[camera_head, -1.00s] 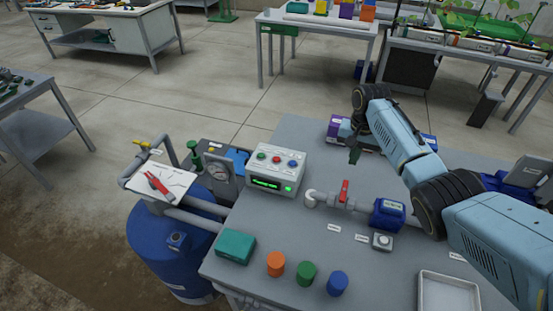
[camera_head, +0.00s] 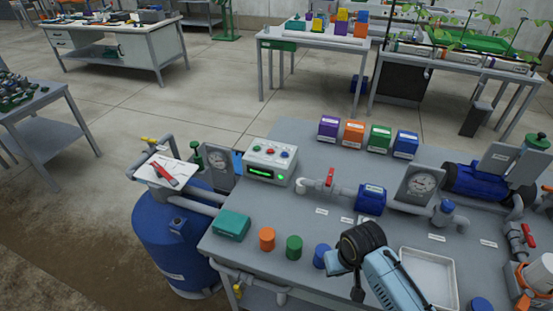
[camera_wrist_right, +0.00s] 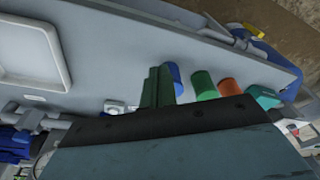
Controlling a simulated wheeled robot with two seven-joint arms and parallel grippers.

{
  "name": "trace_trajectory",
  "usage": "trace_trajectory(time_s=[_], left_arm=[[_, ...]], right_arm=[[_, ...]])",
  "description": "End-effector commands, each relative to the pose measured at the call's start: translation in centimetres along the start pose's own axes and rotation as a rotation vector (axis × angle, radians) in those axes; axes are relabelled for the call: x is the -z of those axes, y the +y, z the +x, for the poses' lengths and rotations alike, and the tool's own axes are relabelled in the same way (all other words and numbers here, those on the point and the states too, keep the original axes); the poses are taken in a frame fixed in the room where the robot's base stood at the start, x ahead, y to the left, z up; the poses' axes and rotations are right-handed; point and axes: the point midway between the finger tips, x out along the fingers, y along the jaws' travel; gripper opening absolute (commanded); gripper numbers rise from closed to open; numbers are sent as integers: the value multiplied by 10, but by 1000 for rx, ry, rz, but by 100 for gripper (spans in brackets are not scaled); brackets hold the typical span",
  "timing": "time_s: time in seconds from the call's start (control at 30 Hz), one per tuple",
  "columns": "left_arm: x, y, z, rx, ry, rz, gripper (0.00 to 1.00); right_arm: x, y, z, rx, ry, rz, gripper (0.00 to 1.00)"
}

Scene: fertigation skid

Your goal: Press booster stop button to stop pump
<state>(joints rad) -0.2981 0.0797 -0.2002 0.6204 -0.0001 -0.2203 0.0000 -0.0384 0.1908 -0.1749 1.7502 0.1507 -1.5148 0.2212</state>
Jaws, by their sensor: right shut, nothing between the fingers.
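The light grey control box (camera_head: 268,162) stands on the grey skid table, left of the pipework. Its sloped top has a row of small buttons, including a red one (camera_head: 270,151), and its front has a green-lit display. I cannot read which button is the booster stop. A small grey box with a round button (camera_wrist_right: 115,107) shows in the right wrist view; my arm largely hides it in the head view. My right gripper (camera_head: 357,293) is shut and empty near the table's front, well away from the control box. Its dark green fingers show in the wrist view (camera_wrist_right: 158,86). My left gripper is not in view.
Orange (camera_head: 267,238), green (camera_head: 294,247) and blue (camera_head: 321,256) cylinders stand along the front edge, beside a teal box (camera_head: 231,225). A pipe with a red valve handle (camera_head: 331,178) and a blue unit (camera_head: 371,199) lie behind. A white tray (camera_head: 452,262) is at right.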

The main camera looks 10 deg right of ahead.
Motion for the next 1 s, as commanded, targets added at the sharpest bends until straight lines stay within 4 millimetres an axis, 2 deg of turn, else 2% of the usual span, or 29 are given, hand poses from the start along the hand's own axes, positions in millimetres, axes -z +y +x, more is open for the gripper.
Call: trace_trajectory(time_s=[0.03, 0.17, 0.27, 0.37, 0.5, 0.6, 0.7, 0.8, 0.9, 1.0], left_arm=[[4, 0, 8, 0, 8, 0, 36], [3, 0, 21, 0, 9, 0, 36], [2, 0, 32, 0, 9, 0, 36], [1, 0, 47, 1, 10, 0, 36], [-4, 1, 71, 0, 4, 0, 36], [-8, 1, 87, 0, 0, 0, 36], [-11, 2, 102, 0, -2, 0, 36], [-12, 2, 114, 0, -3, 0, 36], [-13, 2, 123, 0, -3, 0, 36], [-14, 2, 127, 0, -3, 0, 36]], right_arm=[[-12, 0, 21, 1, -6, -7, 0], [-38, 0, 67, 1, -7, -27, 0], [-64, 1, 109, 0, -12, -43, 0], [-102, 2, 159, -4, -21, -68, 0], [-169, 5, 231, -7, -33, -110, 0], [-220, 8, 278, -8, -44, -137, 0], [-274, 12, 316, -7, -56, -165, 0], [-321, 15, 341, -3, -65, -191, 0], [-359, 16, 355, 2, -71, -211, 0], [-382, 17, 362, 6, -73, -225, 0]])
